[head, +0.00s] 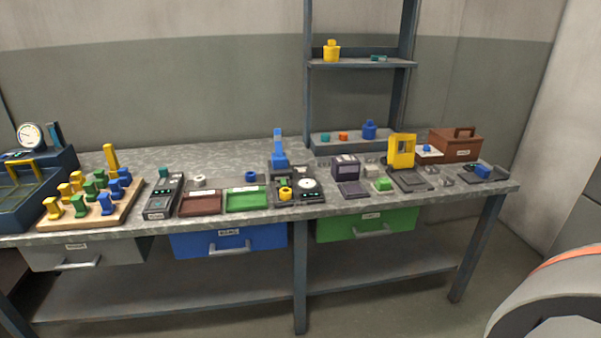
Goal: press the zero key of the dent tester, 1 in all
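A dark bench instrument (297,198) with a blue upright post (278,148) and a round white dial stands mid-bench; it may be the dent tester, but no label is readable. A yellow-framed device (402,152) on a dark base stands further right. A dark handheld-like unit (163,197) with a teal knob lies left of the trays. The zero key is too small to make out on any of them. Neither of my grippers is in view.
The grey bench (230,158) is crowded along its front. A wooden peg board (90,212) is at left, red (201,203) and green (246,199) trays in the middle, a brown box (455,145) at right. A shelf rack (361,63) stands behind. The back-left bench is mostly clear.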

